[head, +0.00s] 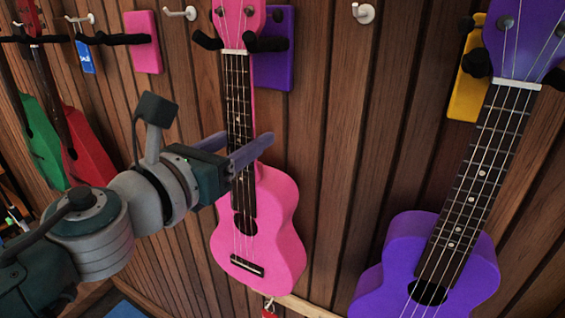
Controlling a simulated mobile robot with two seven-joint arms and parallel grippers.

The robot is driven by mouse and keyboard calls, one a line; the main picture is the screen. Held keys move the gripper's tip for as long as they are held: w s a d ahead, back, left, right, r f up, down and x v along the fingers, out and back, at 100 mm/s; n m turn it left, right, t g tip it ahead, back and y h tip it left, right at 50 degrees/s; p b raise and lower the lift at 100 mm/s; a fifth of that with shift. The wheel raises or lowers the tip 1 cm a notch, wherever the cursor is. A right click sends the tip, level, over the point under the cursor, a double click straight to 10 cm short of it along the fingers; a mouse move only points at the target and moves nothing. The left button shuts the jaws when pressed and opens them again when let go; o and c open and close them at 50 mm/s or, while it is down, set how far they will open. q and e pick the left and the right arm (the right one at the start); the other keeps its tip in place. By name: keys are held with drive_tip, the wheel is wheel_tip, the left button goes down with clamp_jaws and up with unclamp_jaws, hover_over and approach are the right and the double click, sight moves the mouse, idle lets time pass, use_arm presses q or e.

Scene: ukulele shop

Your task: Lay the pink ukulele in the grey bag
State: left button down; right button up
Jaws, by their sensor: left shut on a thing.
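The pink ukulele (277,215) hangs upright against the wood wall, its headstock between the black padded arms of a purple wall hanger (279,62). My left gripper (250,148) is shut on the ukulele's neck, just above the body, with one finger across the front right of the neck and the other at its left. The grey bag is not in view. My right gripper is not in view.
A purple ukulele (414,262) hangs to the right on a yellow hanger (468,88). Red (88,152) and green (42,140) ukuleles hang at the left. White hooks (363,13) and an empty-looking pink hanger (145,42) stick out of the slatted wall. A wooden ledge (301,306) runs below.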

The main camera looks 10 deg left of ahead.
use_arm(q)
drive_tip(key=shift+r, duration=0.1)
drive_tip(key=shift+r+p, duration=1.35)
drive_tip(key=shift+p, duration=0.05)
drive_tip(key=shift+p+v, duration=0.3)
drive_tip(key=shift+v, duration=2.2)
drive_tip(key=shift+f, duration=0.15)
drive_tip(key=shift+s, duration=0.15)
drive_tip(key=shift+b+v, duration=0.35)
drive_tip(key=shift+v, duration=2.55)
drive_tip(key=shift+f, duration=0.15)
